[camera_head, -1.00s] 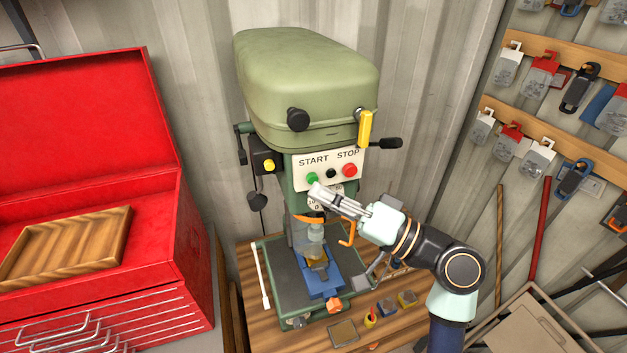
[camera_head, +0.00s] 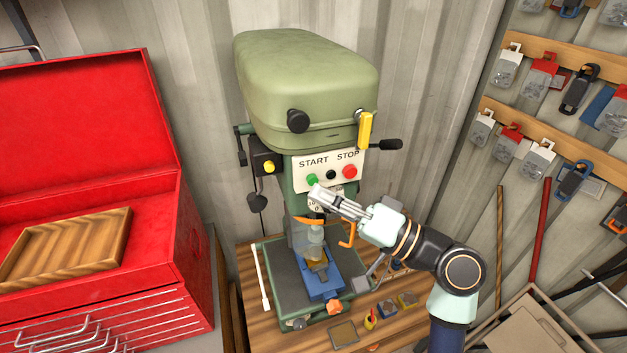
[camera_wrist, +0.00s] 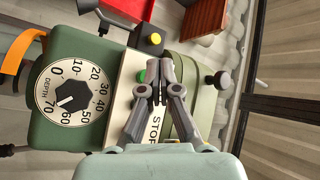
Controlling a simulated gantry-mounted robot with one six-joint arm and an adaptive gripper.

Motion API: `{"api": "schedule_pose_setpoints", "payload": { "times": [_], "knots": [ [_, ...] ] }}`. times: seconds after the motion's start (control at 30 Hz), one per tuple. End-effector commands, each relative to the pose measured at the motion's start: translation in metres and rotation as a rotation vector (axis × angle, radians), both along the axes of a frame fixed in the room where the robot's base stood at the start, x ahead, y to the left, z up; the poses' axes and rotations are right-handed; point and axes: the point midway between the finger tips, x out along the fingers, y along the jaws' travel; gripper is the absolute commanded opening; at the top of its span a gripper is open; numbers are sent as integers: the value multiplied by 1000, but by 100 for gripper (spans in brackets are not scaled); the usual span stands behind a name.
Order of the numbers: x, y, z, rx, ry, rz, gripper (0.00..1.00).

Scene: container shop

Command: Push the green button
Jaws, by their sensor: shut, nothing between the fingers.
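The green button (camera_head: 312,180) sits under the word START on the white panel (camera_head: 326,158) of a green drill press (camera_head: 305,80). In the wrist view the green button (camera_wrist: 142,76) shows just past the left side of my fingertips, partly covered. My gripper (camera_head: 316,190) is shut and empty, its tips just below the button in the head view; in the wrist view the shut fingertips (camera_wrist: 156,68) lie over the panel. Contact with the button cannot be told. The red button (camera_head: 349,171) under STOP and a small black knob (camera_head: 331,174) are to the right.
A depth dial (camera_wrist: 72,98) is close beside the panel. A yellow button (camera_head: 269,167) is on a side box. An orange guard (camera_head: 347,235) hangs below my gripper. A red toolbox (camera_head: 190,250) stands at the left; hanging tools line the right wall.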

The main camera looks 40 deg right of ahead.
Motion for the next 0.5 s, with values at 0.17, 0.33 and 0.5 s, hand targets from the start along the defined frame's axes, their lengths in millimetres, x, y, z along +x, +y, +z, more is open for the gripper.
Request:
{"api": "schedule_pose_setpoints", "payload": {
  "times": [0.17,0.33,0.5],
  "knots": [
    [0,0,0,0,0,0,0],
    [4,-2,0,0,-1,1,0],
    [8,-4,0,0,-1,1,0]
  ]
}}
